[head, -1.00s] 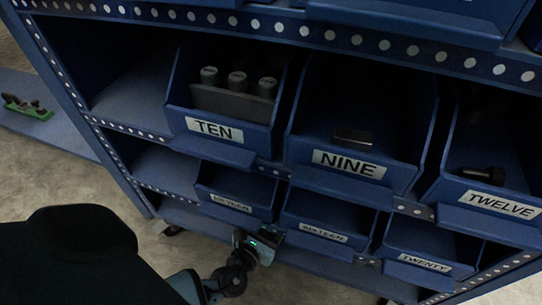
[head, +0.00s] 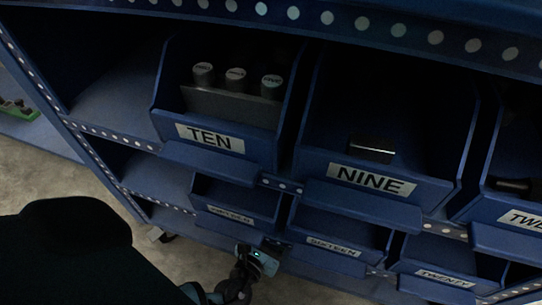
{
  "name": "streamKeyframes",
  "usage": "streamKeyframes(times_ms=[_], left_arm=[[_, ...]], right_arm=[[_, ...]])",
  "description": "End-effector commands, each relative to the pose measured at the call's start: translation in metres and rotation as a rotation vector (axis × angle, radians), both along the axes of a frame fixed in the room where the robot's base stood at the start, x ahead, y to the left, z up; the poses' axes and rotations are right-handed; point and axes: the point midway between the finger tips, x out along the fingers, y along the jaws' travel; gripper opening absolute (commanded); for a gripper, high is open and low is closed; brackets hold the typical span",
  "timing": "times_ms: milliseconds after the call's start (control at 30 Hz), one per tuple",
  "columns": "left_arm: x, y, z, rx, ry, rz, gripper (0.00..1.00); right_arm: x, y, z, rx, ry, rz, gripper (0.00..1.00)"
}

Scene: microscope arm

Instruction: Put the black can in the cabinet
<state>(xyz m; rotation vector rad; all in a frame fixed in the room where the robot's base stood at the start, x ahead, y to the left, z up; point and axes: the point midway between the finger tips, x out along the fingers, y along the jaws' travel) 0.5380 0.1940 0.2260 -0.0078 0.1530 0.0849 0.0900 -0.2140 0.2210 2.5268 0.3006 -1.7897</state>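The cabinet (head: 118,100) is a dark blue shelf unit with white-dotted edges and labelled bins, and it fills most of the head view. No black can is clearly seen. Three dark grey cylinders (head: 236,80) with light tops stand in the bin marked TEN (head: 168,118). A wrist part with a small green light, seemingly of my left gripper (head: 268,248), is low in the view in front of the lower bins. Its fingers cannot be made out, nor whether it holds anything. My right gripper is not in view.
The bin marked NINE (head: 325,165) holds a small dark metal block (head: 371,150). A bin at the right edge holds a dark part (head: 513,185). The left shelf compartments look empty. A green object (head: 18,108) lies at the far left. Floor (head: 60,172) shows at lower left.

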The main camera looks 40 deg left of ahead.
Motion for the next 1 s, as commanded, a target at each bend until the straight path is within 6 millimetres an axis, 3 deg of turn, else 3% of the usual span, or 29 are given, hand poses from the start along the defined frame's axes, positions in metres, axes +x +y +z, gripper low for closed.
streamKeyframes(times_ms=[400, 433, 600, 1000], left_arm=[[-0.0002, -0.0019, -0.0026, 0.001, -0.003, 0.000, 0.29], [-0.0006, -0.0019, -0.0034, 0.001, -0.002, 0.000, 0.65], [-0.0008, -0.0018, -0.0032, 0.000, -0.002, 0.000, 0.86], [-0.0009, -0.0010, -0.0006, -0.001, 0.000, 0.000, 0.86]], right_arm=[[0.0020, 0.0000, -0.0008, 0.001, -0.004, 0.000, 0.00], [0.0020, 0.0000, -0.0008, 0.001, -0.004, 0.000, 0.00], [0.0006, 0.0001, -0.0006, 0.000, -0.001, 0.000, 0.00], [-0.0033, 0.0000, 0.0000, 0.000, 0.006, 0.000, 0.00]])
